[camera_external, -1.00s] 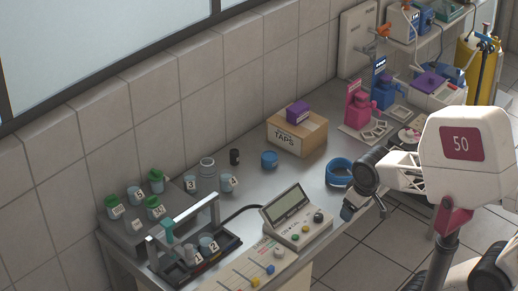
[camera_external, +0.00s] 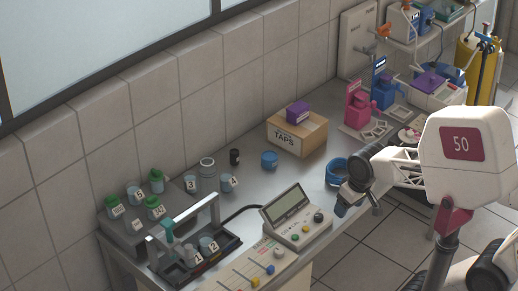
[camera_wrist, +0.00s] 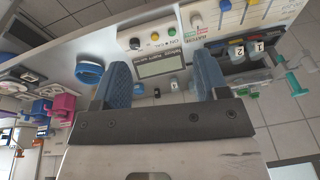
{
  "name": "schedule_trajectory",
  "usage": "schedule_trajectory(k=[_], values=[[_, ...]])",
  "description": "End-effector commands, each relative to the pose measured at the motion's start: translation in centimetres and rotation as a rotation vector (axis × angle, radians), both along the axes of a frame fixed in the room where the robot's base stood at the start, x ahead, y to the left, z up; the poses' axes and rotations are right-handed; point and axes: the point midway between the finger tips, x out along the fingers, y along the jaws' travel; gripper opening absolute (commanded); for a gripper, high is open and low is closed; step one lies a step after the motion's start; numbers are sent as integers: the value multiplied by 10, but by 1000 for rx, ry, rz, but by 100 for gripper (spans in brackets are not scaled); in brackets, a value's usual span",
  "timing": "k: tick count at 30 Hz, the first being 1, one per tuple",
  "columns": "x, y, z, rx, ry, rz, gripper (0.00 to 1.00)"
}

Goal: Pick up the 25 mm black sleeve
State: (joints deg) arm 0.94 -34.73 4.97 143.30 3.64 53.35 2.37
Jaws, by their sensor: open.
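The black sleeve (camera_external: 235,157) is a small dark upright cylinder on the bench near the tiled wall, between a clear jar and a blue round pot. In the wrist view a small dark piece that looks like the sleeve (camera_wrist: 157,92) shows between my fingers, far off. My gripper (camera_external: 342,209) is over the front edge of the bench, right of the console and well away from the sleeve. In the wrist view its two blue fingers (camera_wrist: 160,78) stand wide apart with nothing held between them.
The blue pot (camera_external: 269,159) and clear jar (camera_external: 207,172) flank the sleeve. The TAPS box (camera_external: 297,137) stands to its right. A console (camera_external: 298,220) and blue ring (camera_external: 337,171) lie nearer my gripper. Numbered cups and a rack (camera_external: 232,241) are left. Bare bench lies before the sleeve.

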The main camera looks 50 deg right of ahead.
Motion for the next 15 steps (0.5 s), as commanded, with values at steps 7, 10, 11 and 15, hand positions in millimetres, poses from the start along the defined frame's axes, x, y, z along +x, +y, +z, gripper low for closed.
schedule_trajectory(k=[7,10,11,15], values=[[57,16,7,192,15,-172,67],[86,23,9,289,24,-264,67],[96,25,10,318,26,-291,67],[140,31,13,452,39,-428,67]])
